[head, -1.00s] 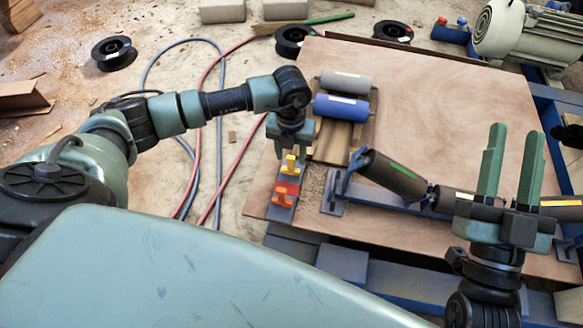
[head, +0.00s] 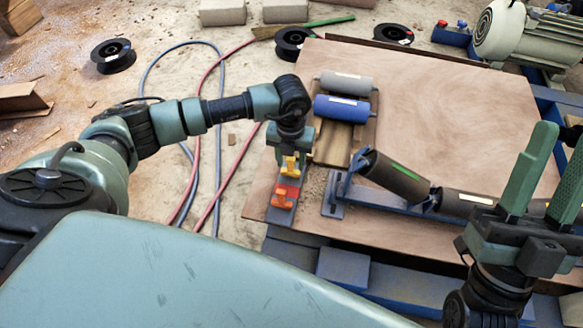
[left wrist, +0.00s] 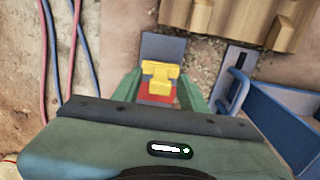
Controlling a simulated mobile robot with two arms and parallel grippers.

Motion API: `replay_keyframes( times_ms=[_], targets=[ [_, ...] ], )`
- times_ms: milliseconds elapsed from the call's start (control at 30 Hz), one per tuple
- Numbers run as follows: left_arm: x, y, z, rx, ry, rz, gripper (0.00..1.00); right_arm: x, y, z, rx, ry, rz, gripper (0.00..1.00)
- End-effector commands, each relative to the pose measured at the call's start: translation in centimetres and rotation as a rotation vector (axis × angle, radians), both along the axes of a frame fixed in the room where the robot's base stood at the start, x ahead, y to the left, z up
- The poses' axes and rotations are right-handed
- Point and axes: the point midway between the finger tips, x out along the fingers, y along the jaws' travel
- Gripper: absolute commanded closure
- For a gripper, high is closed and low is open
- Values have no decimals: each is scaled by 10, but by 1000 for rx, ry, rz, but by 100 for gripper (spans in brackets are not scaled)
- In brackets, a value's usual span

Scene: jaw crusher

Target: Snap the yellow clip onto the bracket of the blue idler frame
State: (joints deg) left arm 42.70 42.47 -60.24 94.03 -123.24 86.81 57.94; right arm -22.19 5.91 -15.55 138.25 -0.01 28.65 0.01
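The yellow clip (head: 289,166) stands at the far end of a dark grey strip (head: 279,216), with a red clip (head: 287,187) and an orange clip (head: 281,201) nearer me. My left gripper (head: 290,160) points down over the yellow clip. In the left wrist view its open fingers (left wrist: 160,82) stand on either side of the yellow clip (left wrist: 160,72), with small gaps showing. The blue idler frame (head: 398,206) carries dark rollers; its left bracket (head: 342,187) shows right of the strip. My right gripper (head: 562,142) is open and empty at the right.
A grey roller (head: 345,82) and a blue roller (head: 341,108) lie on a wooden cradle behind the strip. The plywood board (head: 450,110) is clear behind the idler frame. Hoses (head: 196,160) lie on the floor at left; a motor (head: 515,32) stands far right.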

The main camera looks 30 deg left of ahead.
Motion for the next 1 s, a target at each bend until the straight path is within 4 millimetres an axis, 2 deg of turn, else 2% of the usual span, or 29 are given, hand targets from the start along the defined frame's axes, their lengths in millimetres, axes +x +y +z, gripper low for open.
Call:
replay_keyframes(
  times_ms=[33, 133, 467, 1000],
  targets=[
    [0, 0, 0, 0, 0, 0, 73, 0, 0, 0, 0, 0, 0, 64],
    [0, 0, 0, 0, 0, 0, 100, 0, 0, 0, 0, 1, 0, 64],
    [0, 0, 2, 0, 0, 0, 100, 3, 1, -1, -5, 16, 0, 64],
    [0, 0, 8, 0, 0, 0, 100, 23, 2, -15, -42, 135, -12, 64]
  ],
)
